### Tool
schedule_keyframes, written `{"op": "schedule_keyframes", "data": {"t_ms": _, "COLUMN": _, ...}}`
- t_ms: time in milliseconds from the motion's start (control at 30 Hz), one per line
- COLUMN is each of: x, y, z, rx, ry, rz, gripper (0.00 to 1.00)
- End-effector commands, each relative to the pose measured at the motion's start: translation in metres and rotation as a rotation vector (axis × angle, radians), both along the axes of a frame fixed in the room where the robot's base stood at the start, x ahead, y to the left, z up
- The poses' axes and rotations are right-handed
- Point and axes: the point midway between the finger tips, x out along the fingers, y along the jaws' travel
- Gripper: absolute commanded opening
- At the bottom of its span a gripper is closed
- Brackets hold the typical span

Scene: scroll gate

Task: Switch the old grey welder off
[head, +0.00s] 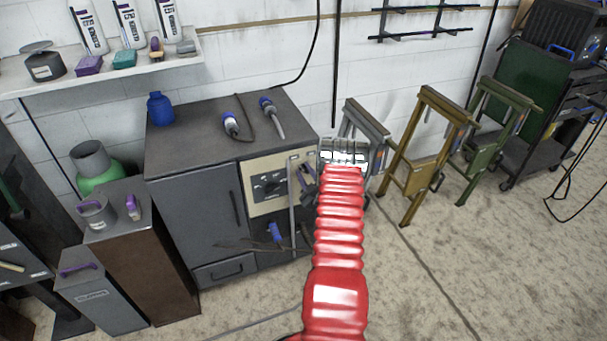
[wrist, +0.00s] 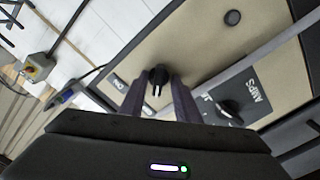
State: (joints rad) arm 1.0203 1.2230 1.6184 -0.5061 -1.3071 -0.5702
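The old grey welder (head: 195,215) is a cabinet with a beige control panel (head: 257,205) on its front right. In the wrist view the panel (wrist: 215,50) shows a small black switch knob (wrist: 158,78) near a label that seems to read ON. A larger AMPS dial (wrist: 232,106) is to its right. My gripper (head: 306,178) is at the panel, its fingers pointing at it. In the wrist view the fingertips (wrist: 158,84) stand apart on either side of the switch knob. Contact with the knob cannot be made out. My arm hides the panel's right side in the head view.
A grey rail (wrist: 240,68) crosses in front of the panel, close to my gripper. Cables and plugs (head: 232,125) lie on the welder's top. Sawhorses (head: 415,165) stand to the right. The floor (head: 430,265) at front right is clear.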

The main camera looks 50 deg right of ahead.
Motion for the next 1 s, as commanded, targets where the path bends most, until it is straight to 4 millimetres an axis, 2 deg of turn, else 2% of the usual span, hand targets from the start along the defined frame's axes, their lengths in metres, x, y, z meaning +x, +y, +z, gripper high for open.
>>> {"op": "schedule_keyframes", "data": {"t_ms": 267, "x": -0.014, "y": 0.006, "z": 0.000, "rx": 0.001, "ry": 0.000, "rz": -0.003, "gripper": 0.29}}
{"op": "schedule_keyframes", "data": {"t_ms": 800, "x": -0.089, "y": 0.052, "z": -0.001, "rx": 0.002, "ry": 0.001, "rz": -0.002, "gripper": 0.29}}
{"op": "schedule_keyframes", "data": {"t_ms": 1000, "x": -0.110, "y": 0.066, "z": -0.001, "rx": 0.000, "ry": 0.000, "rz": 0.000, "gripper": 0.29}}
